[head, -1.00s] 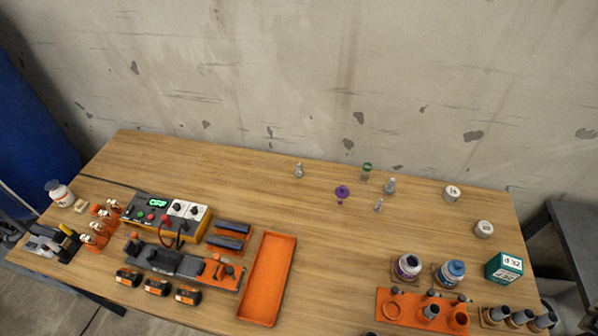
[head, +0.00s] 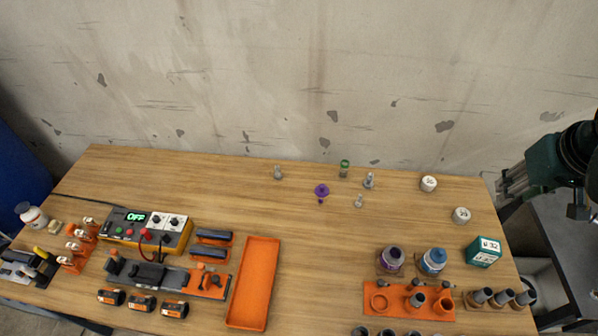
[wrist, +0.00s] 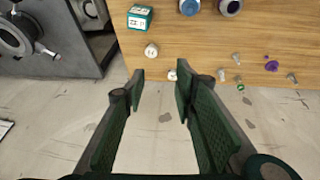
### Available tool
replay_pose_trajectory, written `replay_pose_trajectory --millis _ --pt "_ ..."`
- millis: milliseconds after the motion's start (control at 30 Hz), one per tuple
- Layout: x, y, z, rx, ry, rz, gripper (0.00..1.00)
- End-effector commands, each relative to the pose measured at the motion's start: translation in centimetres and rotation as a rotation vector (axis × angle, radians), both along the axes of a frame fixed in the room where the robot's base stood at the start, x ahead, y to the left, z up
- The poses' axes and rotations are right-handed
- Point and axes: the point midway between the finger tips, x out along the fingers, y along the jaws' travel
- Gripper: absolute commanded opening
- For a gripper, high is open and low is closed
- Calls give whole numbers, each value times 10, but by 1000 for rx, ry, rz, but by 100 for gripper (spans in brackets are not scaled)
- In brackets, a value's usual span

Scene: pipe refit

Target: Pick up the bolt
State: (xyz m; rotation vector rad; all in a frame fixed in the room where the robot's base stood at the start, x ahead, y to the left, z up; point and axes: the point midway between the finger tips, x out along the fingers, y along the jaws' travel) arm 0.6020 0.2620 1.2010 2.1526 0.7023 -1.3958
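Several small bolt-like pieces stand at the back of the wooden table. One grey bolt (head: 278,172) stands apart on the left, and a taller grey bolt (head: 369,181) and a small grey bolt (head: 359,201) stand further right. A purple piece (head: 321,192) and a green-topped piece (head: 344,168) are among them. Which is the task's bolt I cannot tell. My gripper (wrist: 160,78) is open and empty, right of the table's bolts in the head view.
Two white round pieces (head: 428,183) (head: 461,215) and a teal box (head: 484,251) are on the table's right. Bottles (head: 433,261) and an orange holder (head: 395,308) are in front. An orange tray (head: 253,283) lies mid-table.

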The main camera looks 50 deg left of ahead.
Motion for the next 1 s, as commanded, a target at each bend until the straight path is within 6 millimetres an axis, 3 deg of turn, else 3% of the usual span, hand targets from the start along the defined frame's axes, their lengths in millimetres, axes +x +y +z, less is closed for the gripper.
replay_pose_trajectory --millis 467,1000 --pt "27 126 -19 -66 48 238 28" --pt "23 277 -64 -144 98 507 28"
